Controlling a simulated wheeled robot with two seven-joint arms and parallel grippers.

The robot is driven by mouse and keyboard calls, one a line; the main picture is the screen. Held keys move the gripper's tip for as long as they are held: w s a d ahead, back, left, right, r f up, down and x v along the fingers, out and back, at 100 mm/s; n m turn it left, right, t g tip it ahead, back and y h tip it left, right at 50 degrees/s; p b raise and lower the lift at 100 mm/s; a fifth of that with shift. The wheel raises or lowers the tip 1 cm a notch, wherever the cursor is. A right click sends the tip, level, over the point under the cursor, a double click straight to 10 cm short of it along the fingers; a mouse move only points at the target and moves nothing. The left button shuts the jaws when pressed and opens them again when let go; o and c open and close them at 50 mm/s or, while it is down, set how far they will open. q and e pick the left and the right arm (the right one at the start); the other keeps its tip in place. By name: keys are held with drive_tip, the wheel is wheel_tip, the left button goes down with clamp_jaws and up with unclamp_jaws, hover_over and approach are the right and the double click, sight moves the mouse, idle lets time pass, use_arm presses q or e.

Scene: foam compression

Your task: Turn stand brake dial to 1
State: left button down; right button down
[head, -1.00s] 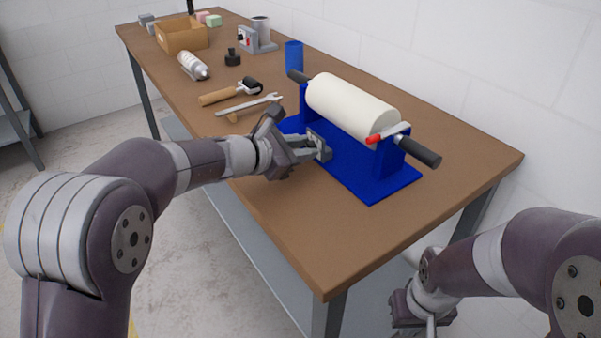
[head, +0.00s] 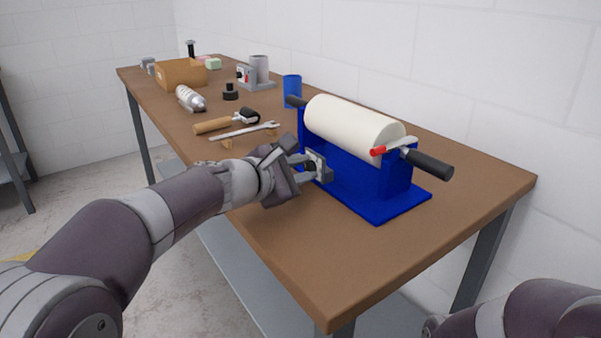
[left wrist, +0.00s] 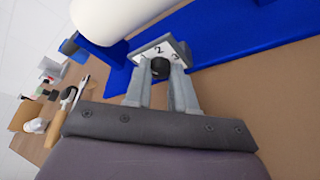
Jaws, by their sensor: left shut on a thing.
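The blue stand (head: 352,190) sits on the workbench and carries a white foam roll (head: 350,127). A grey block with a white dial plate (head: 322,163) is on the stand's near side. In the left wrist view the plate (left wrist: 160,51) shows the numbers 1, 2 and 3 around a black dial knob (left wrist: 160,68). My left gripper (head: 314,171) is at the plate. In the left wrist view its fingers (left wrist: 161,78) are shut on the knob, one on each side. I cannot tell which number the knob points to. My right gripper is out of view.
A black handle (head: 428,164) and a red-tipped lever (head: 385,150) stick out at the roll's right end. A wrench (head: 243,132), a wooden-handled roller (head: 215,124), a bottle (head: 190,98) and a cardboard box (head: 180,74) lie farther left. The bench's near right corner is clear.

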use_arm(q)
drive_tip(key=c, duration=0.9)
unclamp_jaws()
drive_tip(key=shift+c, duration=0.2)
drive_tip(key=p+v, duration=0.1)
drive_tip(key=v, duration=1.1)
drive_tip(key=shift+s+a+r, duration=0.1)
drive_tip(key=shift+s, duration=0.3)
